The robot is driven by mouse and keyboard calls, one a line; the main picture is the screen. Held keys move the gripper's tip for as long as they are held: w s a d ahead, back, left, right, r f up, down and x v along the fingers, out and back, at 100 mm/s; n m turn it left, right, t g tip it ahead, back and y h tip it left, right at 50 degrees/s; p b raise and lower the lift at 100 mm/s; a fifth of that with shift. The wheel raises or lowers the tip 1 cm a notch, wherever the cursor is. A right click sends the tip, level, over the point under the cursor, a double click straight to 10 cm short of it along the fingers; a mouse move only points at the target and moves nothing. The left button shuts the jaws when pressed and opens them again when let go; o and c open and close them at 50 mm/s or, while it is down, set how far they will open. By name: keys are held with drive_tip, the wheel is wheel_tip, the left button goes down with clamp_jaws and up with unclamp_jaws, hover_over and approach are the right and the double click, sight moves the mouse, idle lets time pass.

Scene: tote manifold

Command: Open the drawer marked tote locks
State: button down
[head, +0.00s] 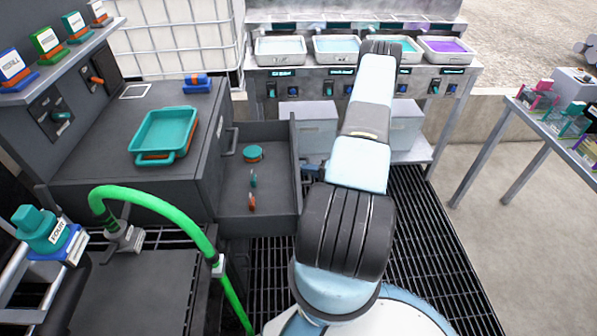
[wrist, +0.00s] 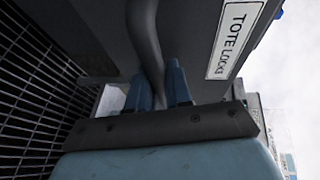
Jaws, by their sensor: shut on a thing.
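The drawer marked tote locks (head: 230,205) stands pulled out from the dark cabinet in the head view, its inside showing. A teal round piece (head: 253,152) and small teal and orange pieces lie in it. In the wrist view, the white TOTE LOCKS label (wrist: 236,38) is on the drawer front, beside a dark bar handle (wrist: 146,32). My gripper (wrist: 158,78) is shut on that handle, one blue finger on each side. In the head view my gripper (head: 313,169) is at the outer side of the drawer front, and the handle is hidden there.
A teal tray (head: 164,133) and a blue lock piece (head: 197,83) rest on the cabinet top. A green hose (head: 160,206) arches at the front left. Dark floor grating (head: 415,230) lies to the right. A bench with several trays stands behind.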

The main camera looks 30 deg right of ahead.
drive_tip(key=shift+s+d+f, duration=0.2)
drive_tip(key=shift+s+d, duration=0.1)
drive_tip(key=shift+s, duration=0.05)
drive_tip(key=c, duration=1.4)
unclamp_jaws()
drive_tip(key=shift+o, duration=1.4)
drive_tip(key=shift+w+r, duration=0.1)
drive_tip(key=v, duration=1.3)
drive_tip(key=shift+s+d, duration=0.3)
